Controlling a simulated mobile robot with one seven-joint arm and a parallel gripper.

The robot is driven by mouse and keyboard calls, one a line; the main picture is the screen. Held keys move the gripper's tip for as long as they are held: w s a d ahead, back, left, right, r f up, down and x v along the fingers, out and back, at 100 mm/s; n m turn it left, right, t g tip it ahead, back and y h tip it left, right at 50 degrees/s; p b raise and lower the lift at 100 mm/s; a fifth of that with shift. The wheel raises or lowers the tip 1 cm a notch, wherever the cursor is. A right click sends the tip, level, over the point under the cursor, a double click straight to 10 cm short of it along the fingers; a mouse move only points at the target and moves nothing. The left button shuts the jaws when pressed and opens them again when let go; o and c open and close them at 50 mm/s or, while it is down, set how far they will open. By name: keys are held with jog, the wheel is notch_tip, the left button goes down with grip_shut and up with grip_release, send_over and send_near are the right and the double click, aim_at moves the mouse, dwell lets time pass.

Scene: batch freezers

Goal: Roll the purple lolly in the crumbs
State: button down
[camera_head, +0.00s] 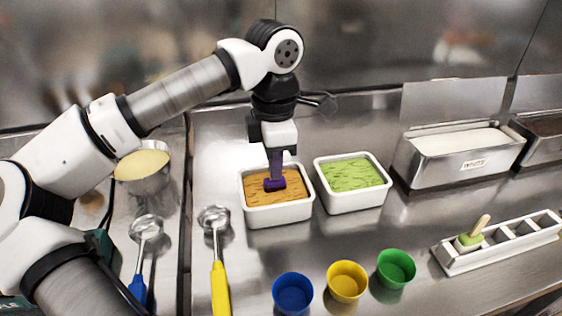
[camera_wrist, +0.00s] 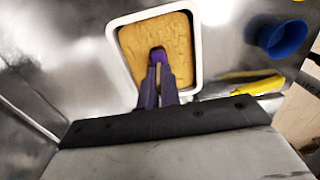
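My gripper (camera_head: 276,160) points straight down over a white tray (camera_head: 280,218) filled with orange-brown crumbs (camera_head: 293,196). Its dark purple fingers look closed around the pale stick of the purple lolly (camera_head: 275,184). The lolly is at the fingertips, at or just above the crumb surface; I cannot tell whether it is pressed in. In the wrist view the purple lolly (camera_wrist: 158,55) shows beyond the fingers, over the crumbs (camera_wrist: 135,50), and the stick is partly hidden between them.
A white tray with a green filling (camera_head: 352,175) stands right of the crumbs. Blue (camera_head: 293,294), yellow (camera_head: 347,282) and green (camera_head: 396,269) cups stand in front. A yellow-handled scoop (camera_head: 219,285) lies left.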

jog(key=shift+s+a, duration=0.2)
jog(key=shift+a, duration=0.65)
jog(key=shift+w+d, duration=0.15)
jog(key=shift+d, duration=0.65)
jog(key=shift+w+d, duration=0.15)
jog(key=shift+d, duration=0.65)
jog(key=shift+s+a+b, duration=0.15)
jog(key=shift+a+b, duration=0.2)
jog(key=shift+a, duration=0.45)
jog(key=shift+r, duration=0.15)
jog(key=shift+r+p, duration=2.05)
jog(key=shift+r, duration=0.75)
notch_tip(320, 180, up, 5)
jog(key=p, duration=0.3)
jog(key=shift+p, duration=0.3)
